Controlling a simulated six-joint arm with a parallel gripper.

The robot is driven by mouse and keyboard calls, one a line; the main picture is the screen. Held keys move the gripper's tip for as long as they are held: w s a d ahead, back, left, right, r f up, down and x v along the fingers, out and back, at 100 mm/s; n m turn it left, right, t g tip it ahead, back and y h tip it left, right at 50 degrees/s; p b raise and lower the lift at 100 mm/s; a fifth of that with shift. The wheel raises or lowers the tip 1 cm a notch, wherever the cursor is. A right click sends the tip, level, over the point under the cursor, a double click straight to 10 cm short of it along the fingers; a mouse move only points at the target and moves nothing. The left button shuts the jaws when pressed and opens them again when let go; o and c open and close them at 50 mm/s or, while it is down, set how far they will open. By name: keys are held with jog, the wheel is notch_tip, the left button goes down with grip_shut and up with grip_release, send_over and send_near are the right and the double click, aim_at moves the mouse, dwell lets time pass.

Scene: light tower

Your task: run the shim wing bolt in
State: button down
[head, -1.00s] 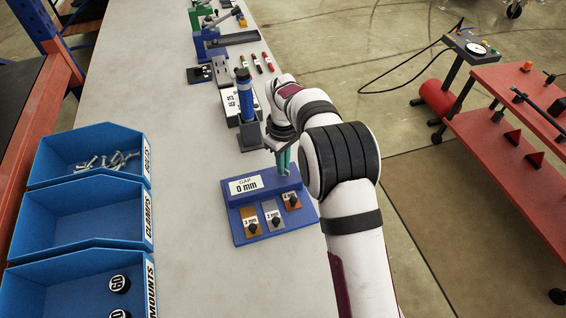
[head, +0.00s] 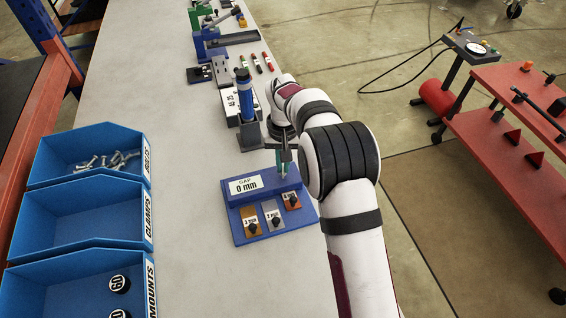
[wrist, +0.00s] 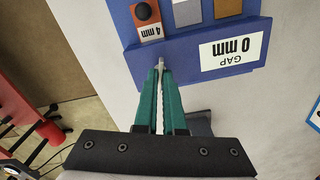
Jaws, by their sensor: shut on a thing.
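My gripper (head: 284,172) points down at the right end of the fixture's raised block. In the wrist view its green fingers (wrist: 160,75) are closed on the wing bolt (wrist: 160,64), a thin grey metal piece at the block's edge. Most of the bolt is hidden between the fingers, and its thread depth cannot be seen.
Gold (head: 250,221), grey (head: 273,215) and orange (head: 292,201) shims with black knobs lie on the fixture's front. A blue-and-black upright tool (head: 245,105) stands behind. Blue bins (head: 85,215) line the left. The bench between is clear.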

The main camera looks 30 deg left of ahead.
jog(key=m, duration=0.4)
jog(key=shift+r+m, duration=0.1)
jog(key=shift+m, duration=0.2)
jog(key=m, duration=0.3)
jog(key=shift+m, duration=0.3)
jog(key=m, duration=1.2)
jog(key=shift+m, duration=0.3)
jog(key=m, duration=0.3)
jog(key=shift+m, duration=0.4)
jog(key=m, duration=0.6)
jog(key=shift+m, duration=0.4)
jog(key=c, duration=1)
grip_release()
